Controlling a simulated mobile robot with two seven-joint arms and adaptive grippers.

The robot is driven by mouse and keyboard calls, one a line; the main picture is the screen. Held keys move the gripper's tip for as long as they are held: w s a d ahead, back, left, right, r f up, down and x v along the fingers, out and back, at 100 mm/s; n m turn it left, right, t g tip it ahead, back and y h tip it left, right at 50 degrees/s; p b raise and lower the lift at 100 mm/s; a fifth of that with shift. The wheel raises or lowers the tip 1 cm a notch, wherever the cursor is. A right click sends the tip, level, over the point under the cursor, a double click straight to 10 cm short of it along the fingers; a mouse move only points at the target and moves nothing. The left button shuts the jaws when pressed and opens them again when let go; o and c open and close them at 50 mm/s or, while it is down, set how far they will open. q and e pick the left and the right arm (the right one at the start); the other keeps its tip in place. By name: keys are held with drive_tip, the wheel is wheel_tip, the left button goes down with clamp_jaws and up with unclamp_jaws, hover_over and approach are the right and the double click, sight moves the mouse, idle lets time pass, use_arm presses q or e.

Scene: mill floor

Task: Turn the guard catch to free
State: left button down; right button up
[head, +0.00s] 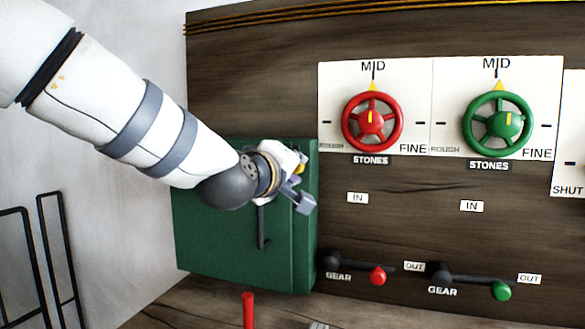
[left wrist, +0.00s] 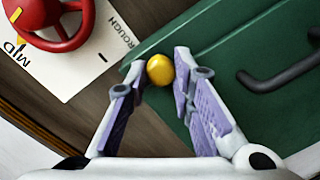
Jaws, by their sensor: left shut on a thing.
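The green guard (head: 195,235) is a large flat cover on the dark wooden panel, with a dark bar handle (head: 263,232) on its face. It also shows in the left wrist view (left wrist: 240,45). The guard catch shows as a yellow rounded knob (left wrist: 160,70) near the guard's edge; in the head view it is mostly hidden by my gripper. My left gripper (head: 301,181) is at the guard's upper right, its fingertips (left wrist: 158,64) on either side of the knob and shut on it. Which way the catch is turned cannot be told. My right gripper is out of view.
Right of the guard are a red handwheel (head: 372,122) and a green handwheel (head: 498,124), both with pointers at MID. Below are a red-knobbed gear lever (head: 377,276) and a green-knobbed one (head: 502,291). A black rail frame (head: 50,255) stands at the left.

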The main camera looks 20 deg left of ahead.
use_arm(q)
drive_tip(key=shift+m, duration=0.9)
drive_tip(key=c, duration=1.4)
unclamp_jaws()
drive_tip(key=shift+o, duration=0.2)
drive_tip(key=shift+s, duration=0.1)
drive_tip(key=s+r, duration=0.1)
drive_tip(key=s, duration=1)
drive_tip(key=shift+s+a, duration=0.15)
drive_tip(key=shift+s, duration=0.25)
